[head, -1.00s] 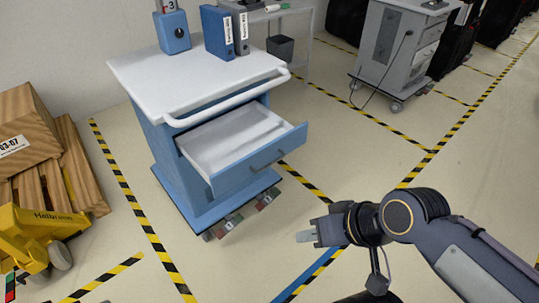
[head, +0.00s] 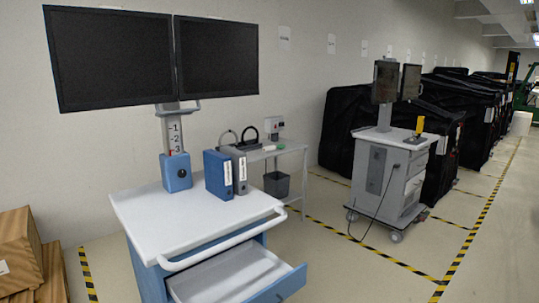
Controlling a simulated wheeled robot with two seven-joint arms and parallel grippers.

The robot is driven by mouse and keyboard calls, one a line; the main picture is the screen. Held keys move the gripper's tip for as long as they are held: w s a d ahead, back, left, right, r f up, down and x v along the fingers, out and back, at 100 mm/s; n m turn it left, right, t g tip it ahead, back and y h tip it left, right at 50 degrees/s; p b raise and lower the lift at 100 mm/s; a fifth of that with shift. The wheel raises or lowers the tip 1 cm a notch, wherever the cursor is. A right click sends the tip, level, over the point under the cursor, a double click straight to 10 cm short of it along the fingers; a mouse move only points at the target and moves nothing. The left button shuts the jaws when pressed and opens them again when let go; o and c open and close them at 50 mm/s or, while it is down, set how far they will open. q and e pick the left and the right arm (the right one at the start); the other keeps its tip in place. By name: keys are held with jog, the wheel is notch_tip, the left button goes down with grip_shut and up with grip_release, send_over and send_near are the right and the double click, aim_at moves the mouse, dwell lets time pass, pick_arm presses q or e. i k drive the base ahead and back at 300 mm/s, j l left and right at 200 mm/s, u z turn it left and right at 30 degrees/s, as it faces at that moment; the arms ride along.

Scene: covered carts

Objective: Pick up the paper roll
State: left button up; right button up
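I cannot make out a paper roll in the head view. The blue cart (head: 135,215) with a white top stands in front of me, with its top drawer (head: 225,274) pulled open. The visible part of the drawer looks empty. Two binders, one blue (head: 217,175) and one grey (head: 239,171), stand upright on the cart top. Neither of my grippers shows in the head view now.
Two dark monitors (head: 110,58) rise on a post above the cart. Behind it are a small side table (head: 290,149) and a dark bin (head: 277,184). A grey cart (head: 388,180) stands further right, before black covered carts (head: 340,125). Wooden crates (head: 18,250) sit at left. Floor between the carts is clear.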

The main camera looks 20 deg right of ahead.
aim_at(272, 147)
jog(key=i+l+z, duration=0.25)
jog(key=z, duration=0.2)
jog(key=i+l+z, duration=0.6)
jog(key=z, duration=0.25)
jog(key=i+z, duration=0.45)
jog(key=i+l+z, duration=0.15)
jog(key=i+z, duration=0.3)
jog(key=i, duration=0.65)
jog(key=i+j+u, duration=0.15)
jog(key=i+u, duration=0.3)
jog(key=i+l+u, duration=0.1)
jog(key=i+u, duration=0.4)
jog(key=i+l+u, duration=0.25)
jog(key=i+u, duration=0.2)
jog(key=i+j+u, duration=0.2)
jog(key=i+u, duration=0.7)
jog(key=i, duration=0.2)
jog(key=i+l+u, duration=0.25)
jog(key=i+u, duration=0.2)
jog(key=i+l+u, duration=0.4)
jog(key=i, duration=0.2)
jog(key=i+l+u, duration=0.7)
jog(key=l, duration=0.4)
jog(key=i, duration=0.1)
